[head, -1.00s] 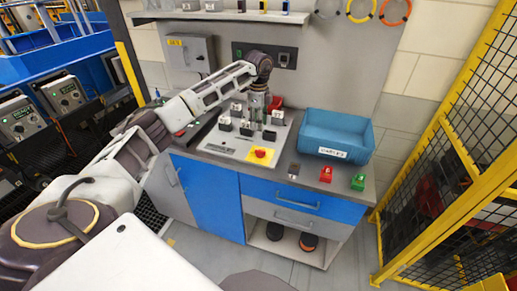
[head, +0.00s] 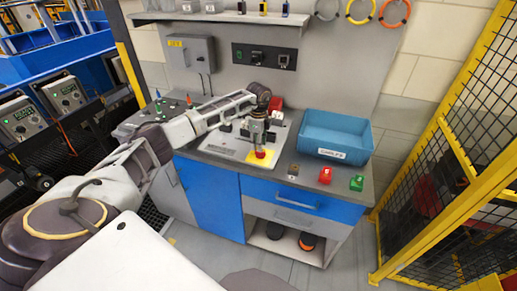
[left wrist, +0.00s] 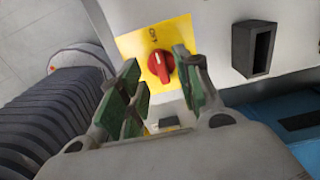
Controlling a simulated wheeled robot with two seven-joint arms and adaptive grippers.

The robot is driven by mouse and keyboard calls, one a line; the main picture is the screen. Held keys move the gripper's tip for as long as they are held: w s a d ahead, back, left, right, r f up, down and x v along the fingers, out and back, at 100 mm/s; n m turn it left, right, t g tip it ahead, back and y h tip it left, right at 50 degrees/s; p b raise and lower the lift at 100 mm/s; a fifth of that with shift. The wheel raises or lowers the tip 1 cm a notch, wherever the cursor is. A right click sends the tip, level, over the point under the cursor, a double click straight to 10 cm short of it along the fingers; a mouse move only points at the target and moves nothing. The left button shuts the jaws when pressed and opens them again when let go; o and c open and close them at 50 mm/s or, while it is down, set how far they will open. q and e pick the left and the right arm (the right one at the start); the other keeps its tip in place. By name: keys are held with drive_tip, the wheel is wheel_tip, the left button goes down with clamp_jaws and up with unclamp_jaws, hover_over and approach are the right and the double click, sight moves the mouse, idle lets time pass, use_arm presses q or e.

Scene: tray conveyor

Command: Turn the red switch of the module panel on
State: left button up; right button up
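The red switch (head: 261,154) sits on a yellow plate (head: 253,158) at the front of the grey module panel (head: 222,151) on the bench. In the left wrist view the round red knob (left wrist: 161,66) shows on its yellow plate (left wrist: 128,45), with a small dark mark above it. My left gripper (head: 259,145) points down just over the switch. In the left wrist view its green-padded fingers (left wrist: 156,62) are apart, one on each side of the knob. Contact with the knob cannot be told. My right gripper is not in view.
A blue bin (head: 337,136) stands right of the panel. A dark socket block (left wrist: 254,48) is beside the switch. A yellow-framed mesh fence (head: 440,160) stands at the right.

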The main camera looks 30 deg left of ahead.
sight(260, 153)
use_arm(q)
drive_tip(key=shift+f, duration=1.95)
clamp_jaws()
